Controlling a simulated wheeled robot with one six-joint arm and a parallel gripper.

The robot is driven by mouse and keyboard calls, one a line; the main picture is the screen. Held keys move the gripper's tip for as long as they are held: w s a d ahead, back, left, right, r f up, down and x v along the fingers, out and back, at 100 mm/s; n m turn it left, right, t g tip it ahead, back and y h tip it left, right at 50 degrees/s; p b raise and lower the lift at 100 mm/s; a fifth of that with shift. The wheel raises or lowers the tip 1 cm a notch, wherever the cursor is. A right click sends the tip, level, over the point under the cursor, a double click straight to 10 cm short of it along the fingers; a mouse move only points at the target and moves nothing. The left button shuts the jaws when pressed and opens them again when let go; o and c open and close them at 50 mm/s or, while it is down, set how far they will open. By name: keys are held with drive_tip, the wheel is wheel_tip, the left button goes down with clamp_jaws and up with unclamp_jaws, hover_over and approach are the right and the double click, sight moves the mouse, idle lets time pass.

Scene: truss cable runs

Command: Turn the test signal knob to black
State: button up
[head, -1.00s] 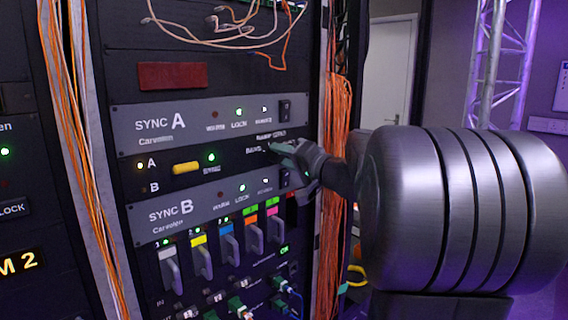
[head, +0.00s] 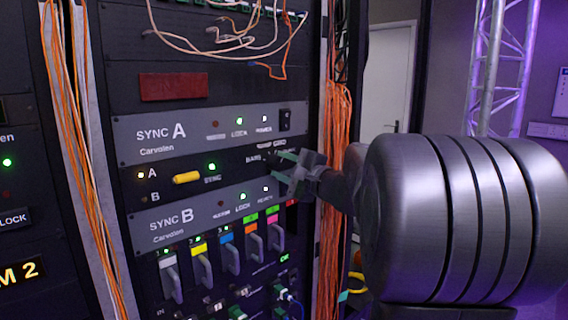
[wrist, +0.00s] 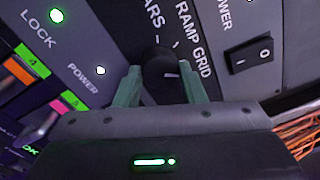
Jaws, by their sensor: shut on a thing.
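The test signal knob (wrist: 157,62) is a dark round knob on the black panel between the SYNC A and SYNC B units. In the wrist view it sits between the two green fingers of my gripper (wrist: 161,80), which is shut on it. A short white mark shows on the knob's face, pointing right in that view, toward the side with the GRID label. The labels RAMP, GRID and part of BARS are readable; no black label is readable. In the head view my gripper (head: 281,166) reaches in from the right and mostly hides the knob.
A rocker switch (wrist: 249,56) is close to the knob in the wrist view. SYNC A (head: 210,132) is above and SYNC B (head: 185,220) below. A yellow handle (head: 186,178) is to the left. Orange cables (head: 336,150) hang behind my wrist at the right.

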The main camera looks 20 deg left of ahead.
drive_tip(key=m+p, duration=0.2)
drive_tip(key=m, duration=0.3)
drive_tip(key=shift+r+p, duration=0.1)
drive_tip(key=shift+p, duration=0.25)
drive_tip(key=shift+s+m+t+h+p, duration=0.1)
drive_tip(key=shift+m+t+h+p, duration=0.3)
drive_tip(key=shift+m, duration=0.7)
drive_tip(key=shift+f, duration=0.2)
drive_tip(key=o, duration=1)
drive_tip(key=b+v, duration=0.1)
drive_tip(key=v, duration=1.2)
drive_tip(key=shift+d+f+b, duration=0.1)
drive_tip(key=shift+d+b, duration=0.3)
drive_tip(key=shift+a, duration=0.1)
